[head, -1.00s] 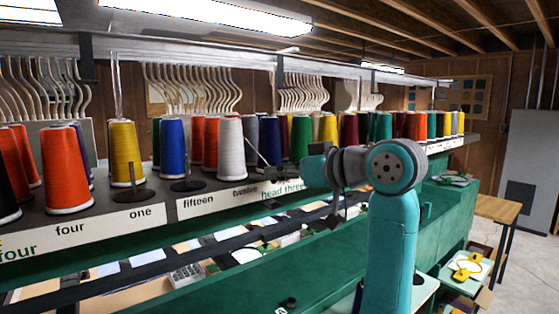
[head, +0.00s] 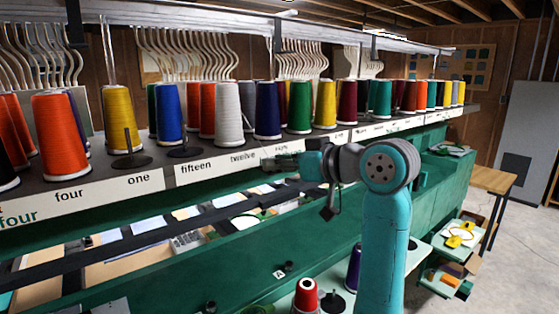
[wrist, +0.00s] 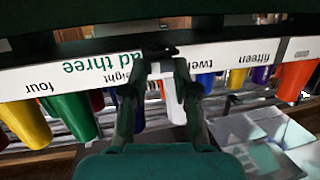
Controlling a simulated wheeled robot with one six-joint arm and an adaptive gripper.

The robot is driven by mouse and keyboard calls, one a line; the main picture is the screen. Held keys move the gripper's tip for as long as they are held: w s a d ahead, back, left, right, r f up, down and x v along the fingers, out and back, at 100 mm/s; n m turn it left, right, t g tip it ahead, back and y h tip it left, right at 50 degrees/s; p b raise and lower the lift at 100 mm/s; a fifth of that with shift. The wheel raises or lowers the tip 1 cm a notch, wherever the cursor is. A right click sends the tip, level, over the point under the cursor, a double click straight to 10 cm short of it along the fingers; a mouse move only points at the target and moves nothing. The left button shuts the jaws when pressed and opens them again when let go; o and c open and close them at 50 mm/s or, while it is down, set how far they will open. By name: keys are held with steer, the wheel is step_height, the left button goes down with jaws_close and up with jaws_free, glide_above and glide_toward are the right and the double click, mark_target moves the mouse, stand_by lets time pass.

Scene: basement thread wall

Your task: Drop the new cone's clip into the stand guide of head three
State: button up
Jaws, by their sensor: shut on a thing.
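My gripper (head: 283,161) is in front of the shelf's label strip, below the dark blue and green cones. In the wrist view my gripper (wrist: 160,66) has its fingers closed together on a small dark piece (wrist: 160,51), which looks like the clip; its shape is hard to make out. The green "head three" label (wrist: 100,62) shows upside down beside the fingertips, close to the held piece. In the head view my gripper covers that lettering. I cannot make out the stand guide or tell which cone is the new one.
Several thread cones line the shelf, including a white one (head: 228,115) and a dark blue one (head: 267,112). Two black stands, one (head: 130,150) above "one" and one (head: 184,145) above "fifteen", are bare. A red cone (head: 306,296) stands lower down.

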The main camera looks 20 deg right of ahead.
steer(key=shift+f, duration=0.1)
stand_by(0.5)
steer(key=o, duration=0.8)
steer(key=shift+s, duration=0.1)
steer(key=v, duration=1.2)
